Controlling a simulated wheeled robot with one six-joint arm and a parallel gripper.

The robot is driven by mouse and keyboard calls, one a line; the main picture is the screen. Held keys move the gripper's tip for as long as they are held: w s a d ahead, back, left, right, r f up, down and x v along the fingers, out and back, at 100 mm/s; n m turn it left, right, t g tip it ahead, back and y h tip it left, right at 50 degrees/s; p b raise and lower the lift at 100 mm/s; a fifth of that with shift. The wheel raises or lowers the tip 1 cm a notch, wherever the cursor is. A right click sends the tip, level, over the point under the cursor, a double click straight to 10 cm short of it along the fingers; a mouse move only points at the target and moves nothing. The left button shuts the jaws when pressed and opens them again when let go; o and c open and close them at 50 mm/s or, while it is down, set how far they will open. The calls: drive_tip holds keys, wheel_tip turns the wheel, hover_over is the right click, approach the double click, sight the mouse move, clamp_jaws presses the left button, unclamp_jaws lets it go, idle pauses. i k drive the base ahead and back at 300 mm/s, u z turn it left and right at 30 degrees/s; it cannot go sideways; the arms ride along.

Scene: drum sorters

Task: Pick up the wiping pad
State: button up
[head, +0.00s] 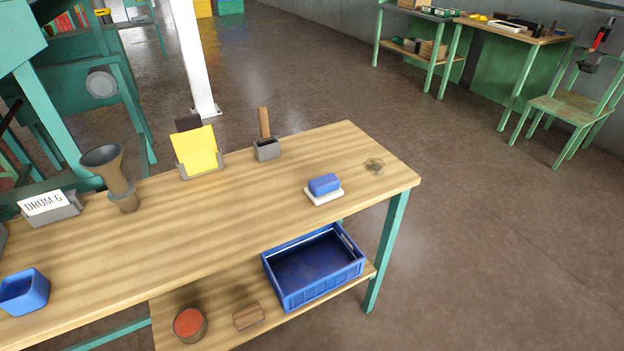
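A blue block with a white base (324,186), which looks like the wiping pad, lies on the wooden table (230,225) near its right end. Its blue upper part is smaller than the flat white part under it. I cannot tell whether the white part is the pad's own face or a separate dish. Nothing touches it from above. My gripper is not in view.
A dark smudge (374,165) is right of the pad. A grey holder with a wooden handle (265,140), a yellow card stand (196,152), a funnel (111,175) and a blue cup (24,291) stand on the table. A blue crate (320,291) sits on the lower shelf.

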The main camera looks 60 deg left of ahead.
sight(322, 189)
drive_tip(key=u, duration=0.9)
drive_tip(key=i, duration=0.95)
drive_tip(key=u, duration=0.9)
